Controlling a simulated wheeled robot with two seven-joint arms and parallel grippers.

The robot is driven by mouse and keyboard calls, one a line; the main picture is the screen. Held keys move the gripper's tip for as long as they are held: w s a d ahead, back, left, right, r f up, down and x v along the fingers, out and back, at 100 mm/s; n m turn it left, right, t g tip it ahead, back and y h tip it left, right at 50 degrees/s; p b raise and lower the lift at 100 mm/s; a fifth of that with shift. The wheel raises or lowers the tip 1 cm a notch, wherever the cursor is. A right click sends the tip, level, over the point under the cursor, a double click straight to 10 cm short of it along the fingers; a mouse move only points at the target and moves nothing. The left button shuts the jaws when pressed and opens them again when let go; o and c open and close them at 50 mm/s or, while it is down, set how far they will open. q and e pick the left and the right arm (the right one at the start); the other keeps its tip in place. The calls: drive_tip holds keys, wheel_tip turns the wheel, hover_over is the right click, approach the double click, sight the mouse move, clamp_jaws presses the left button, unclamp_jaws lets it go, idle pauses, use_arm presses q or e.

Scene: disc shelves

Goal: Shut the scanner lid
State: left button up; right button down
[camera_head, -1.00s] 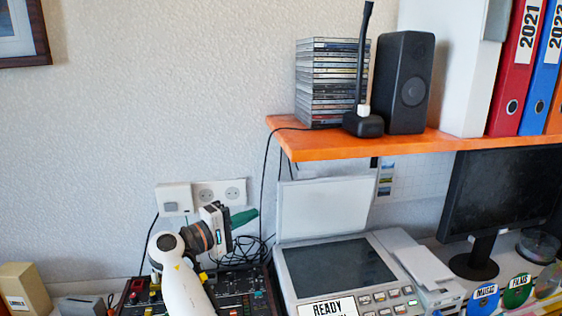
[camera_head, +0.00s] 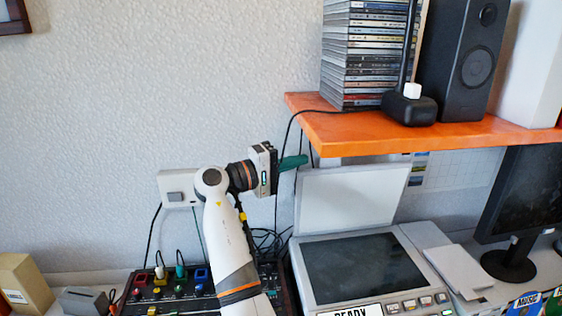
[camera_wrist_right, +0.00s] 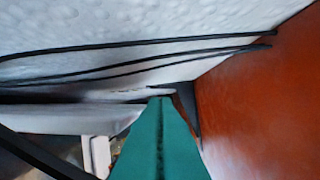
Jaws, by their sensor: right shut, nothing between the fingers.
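The scanner (camera_head: 362,268) stands on the desk at the lower middle of the head view, its dark glass uncovered. Its pale lid (camera_head: 350,197) stands open, upright at the back edge, below the orange shelf. My right gripper (camera_head: 300,161) has green fingers, shut and empty, pointing right near the lid's upper left corner. I cannot tell whether it touches the lid. In the right wrist view the green fingers (camera_wrist_right: 160,140) point ahead, with the pale lid edge (camera_wrist_right: 70,119) at left. My left gripper is not in view.
The orange shelf (camera_head: 410,136) hangs above the lid and carries stacked cases (camera_head: 362,50) and a black speaker (camera_head: 465,65). Black cables (camera_head: 276,190) hang by the wall near the gripper. A mixer (camera_head: 165,285) stands left of the scanner, a monitor (camera_head: 530,195) to the right.

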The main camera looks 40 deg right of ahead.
drive_tip(key=shift+s+d, duration=0.15)
drive_tip(key=shift+d, duration=0.8)
drive_tip(key=shift+s+d, duration=0.15)
drive_tip(key=shift+d, duration=0.75)
